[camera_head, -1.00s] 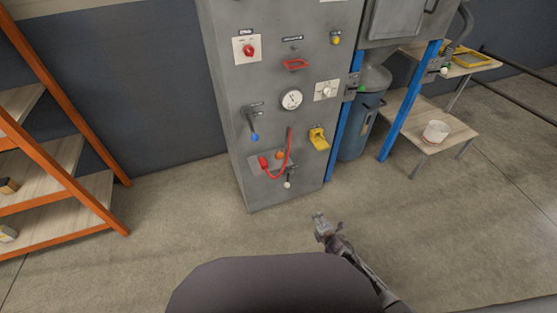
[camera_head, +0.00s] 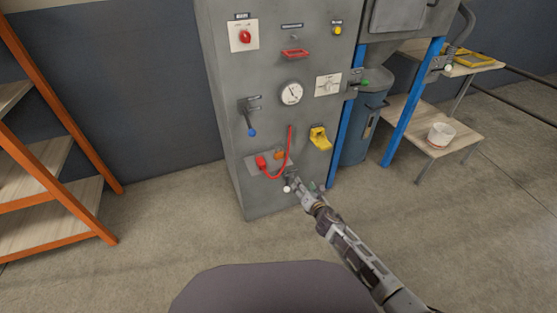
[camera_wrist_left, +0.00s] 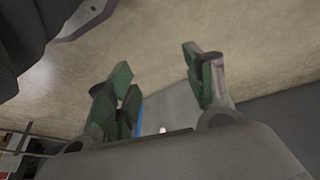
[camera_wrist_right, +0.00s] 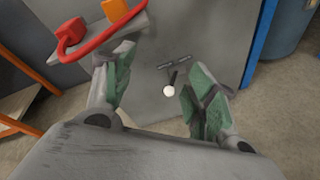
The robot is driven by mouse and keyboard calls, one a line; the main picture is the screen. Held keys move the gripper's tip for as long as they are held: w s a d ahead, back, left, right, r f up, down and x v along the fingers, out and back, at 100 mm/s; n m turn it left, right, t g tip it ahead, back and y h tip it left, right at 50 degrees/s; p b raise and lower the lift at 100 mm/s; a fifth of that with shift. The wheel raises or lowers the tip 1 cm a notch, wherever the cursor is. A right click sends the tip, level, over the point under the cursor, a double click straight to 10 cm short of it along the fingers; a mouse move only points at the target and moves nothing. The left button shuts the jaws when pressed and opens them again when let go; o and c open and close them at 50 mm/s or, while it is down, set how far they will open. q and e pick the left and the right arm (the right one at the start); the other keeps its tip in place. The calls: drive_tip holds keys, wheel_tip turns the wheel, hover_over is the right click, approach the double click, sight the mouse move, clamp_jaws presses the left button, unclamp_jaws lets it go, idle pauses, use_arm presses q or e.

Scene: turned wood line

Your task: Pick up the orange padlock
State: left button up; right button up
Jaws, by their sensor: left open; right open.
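The orange padlock (camera_head: 279,154) is small and sits on a grey plate low on the front of the grey cabinet (camera_head: 232,130). In the right wrist view the orange padlock (camera_wrist_right: 121,9) is at the top, cut by the frame edge, above the left-hand finger. A red cable curves around and below it. My right gripper (camera_head: 304,184) is open and empty, below and right of the padlock, in front of the cabinet's lower part. Its green-padded fingers (camera_wrist_right: 157,84) are spread in its wrist view. My left gripper (camera_wrist_left: 160,88) is open and empty; it is outside the head view.
A white-knobbed lever (camera_wrist_right: 169,90) appears between the right fingers. A red plug (camera_head: 261,163) is left of the padlock and a yellow device (camera_head: 320,138) right of it. Orange shelving (camera_head: 62,210) stands left, blue posts (camera_head: 349,130) right. Floor in front is clear.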

use_arm(q)
drive_tip(key=shift+t+h, duration=0.4)
drive_tip(key=shift+w+d+r+b, duration=0.15)
drive_tip(key=shift+d+r+b, duration=0.1)
drive_tip(key=shift+r+b, duration=0.7)
drive_tip(key=shift+w+d+r+b, duration=0.25)
drive_tip(key=shift+r+b, duration=0.35)
drive_tip(key=shift+b, duration=0.7)
drive_tip(key=shift+w+d+r+b, duration=0.1)
drive_tip(key=shift+d+r+b, duration=0.15)
drive_tip(key=shift+r+b, duration=0.7)
use_arm(e)
drive_tip(key=w+a+r+n+t+y, duration=0.2)
drive_tip(key=w+a+r+n, duration=0.1)
drive_tip(key=a+r+n, duration=0.2)
drive_tip(key=shift+r+n+t, duration=0.3)
drive_tip(key=shift+r+n, duration=1.1)
drive_tip(key=shift+r, duration=0.45)
use_arm(q)
drive_tip(key=shift+w+f, duration=0.1)
drive_tip(key=shift+f, duration=0.05)
use_arm(e)
drive_tip(key=shift+a, duration=0.2)
